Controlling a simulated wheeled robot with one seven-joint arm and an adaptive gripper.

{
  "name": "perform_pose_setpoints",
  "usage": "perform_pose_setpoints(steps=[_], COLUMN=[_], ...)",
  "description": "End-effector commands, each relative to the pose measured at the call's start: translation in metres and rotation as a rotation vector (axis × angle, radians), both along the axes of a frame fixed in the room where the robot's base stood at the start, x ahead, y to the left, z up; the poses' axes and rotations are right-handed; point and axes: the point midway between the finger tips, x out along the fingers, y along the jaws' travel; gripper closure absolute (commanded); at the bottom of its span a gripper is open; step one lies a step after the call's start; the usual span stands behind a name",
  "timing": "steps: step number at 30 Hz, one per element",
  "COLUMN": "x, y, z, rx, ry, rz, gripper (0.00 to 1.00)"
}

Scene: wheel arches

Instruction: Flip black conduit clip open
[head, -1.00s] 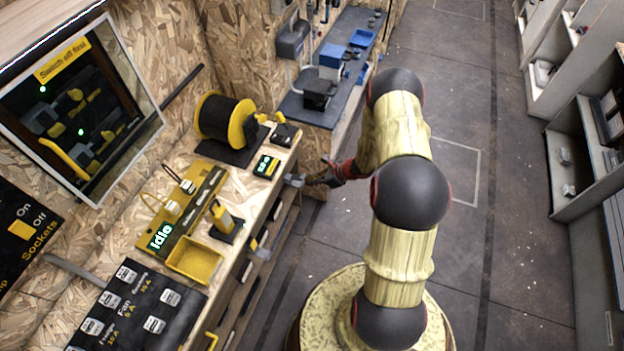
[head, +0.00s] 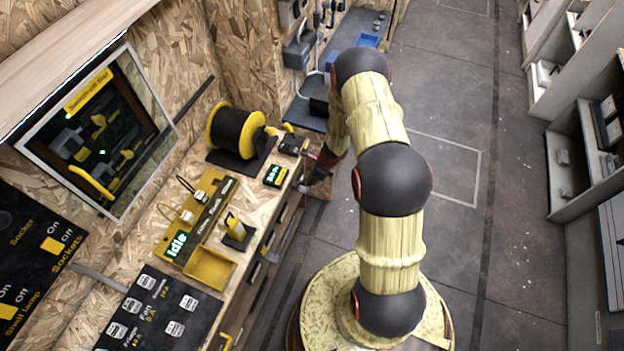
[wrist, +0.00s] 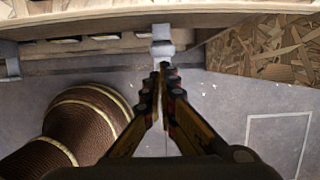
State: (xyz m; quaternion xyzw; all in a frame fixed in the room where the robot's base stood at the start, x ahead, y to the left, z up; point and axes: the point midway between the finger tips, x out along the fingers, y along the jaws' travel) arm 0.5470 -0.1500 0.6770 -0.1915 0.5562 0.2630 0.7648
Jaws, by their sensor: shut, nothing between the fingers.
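My gripper (wrist: 165,68) is shut and empty in the wrist view, its fingertips together. They are just below a pale grey clip-like bracket (wrist: 162,42) on the bench's front edge; I cannot tell whether they touch it. I cannot make out a clearly black conduit clip in either view. A dark rail or conduit (wrist: 100,66) runs under the bench edge, behind the fingertips. In the head view my gripper is small and partly hidden by my arm, at the bench's far front corner.
The wooden bench holds a black and yellow cable reel (head: 235,130), a yellow tray (head: 209,268) and a small display (head: 276,175). A second grey bracket (wrist: 10,60) is at the left of the wrist view. The floor (head: 460,230) right of my arm is clear.

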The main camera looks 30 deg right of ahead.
Motion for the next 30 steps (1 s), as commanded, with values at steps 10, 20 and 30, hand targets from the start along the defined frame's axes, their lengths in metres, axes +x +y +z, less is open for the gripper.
perform_pose_setpoints(steps=[10,20,30], x=[0.0,0.0,0.0], y=[0.002,0.002,0.002], z=[0.003,0.017,0.018], rx=[0.001,0.001,0.002], ry=[-0.001,-0.001,0.0], rz=[0.0,-0.001,-0.001], gripper=[1.0,1.0,1.0])
